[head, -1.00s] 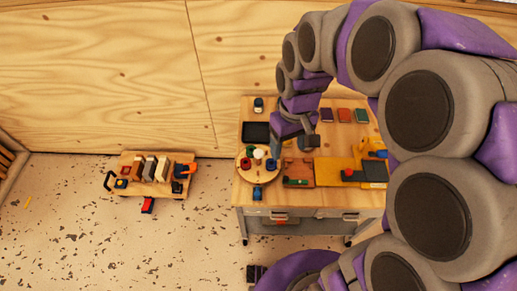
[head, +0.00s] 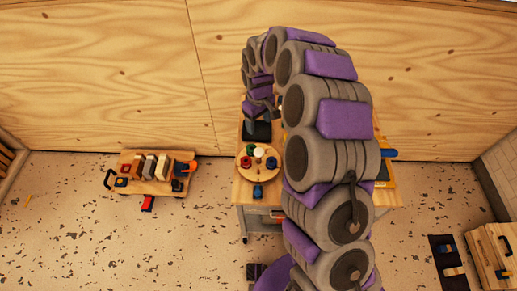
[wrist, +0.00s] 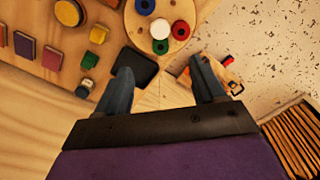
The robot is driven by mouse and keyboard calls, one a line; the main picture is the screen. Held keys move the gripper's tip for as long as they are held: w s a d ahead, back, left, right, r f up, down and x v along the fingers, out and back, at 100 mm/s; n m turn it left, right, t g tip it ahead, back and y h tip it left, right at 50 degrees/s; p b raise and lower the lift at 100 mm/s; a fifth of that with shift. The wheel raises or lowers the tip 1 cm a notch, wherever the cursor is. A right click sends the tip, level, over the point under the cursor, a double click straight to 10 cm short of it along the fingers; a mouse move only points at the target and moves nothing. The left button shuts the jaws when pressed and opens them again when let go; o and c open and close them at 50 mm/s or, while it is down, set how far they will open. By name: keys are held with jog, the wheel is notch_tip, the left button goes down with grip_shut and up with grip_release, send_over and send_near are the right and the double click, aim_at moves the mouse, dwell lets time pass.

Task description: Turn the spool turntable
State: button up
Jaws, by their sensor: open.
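The spool turntable (head: 259,175) is a round wooden disc at the left of the workbench. It carries a red spool (head: 245,162), a green spool (head: 249,149), a blue spool (head: 271,163) and a white piece (head: 259,152) near its middle. In the wrist view the turntable (wrist: 135,24) is at the top centre, cut off by the frame edge. My gripper (wrist: 163,84) is open and empty, its two fingers spread and pointing toward the turntable side. In the head view it hangs behind the disc, over the black tray, apart from the spools.
The black tray (wrist: 135,66) lies close to my left finger in the wrist view. Coloured blocks (wrist: 24,45) are farther left. A low cart (head: 137,184) stands on the floor left of the bench. My arm hides much of the bench's right side.

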aim_at(259, 151)
notch_tip(259, 151, down, 17)
jog(key=b, duration=0.3)
dwell(0.3)
grip_shut()
dwell(0.5)
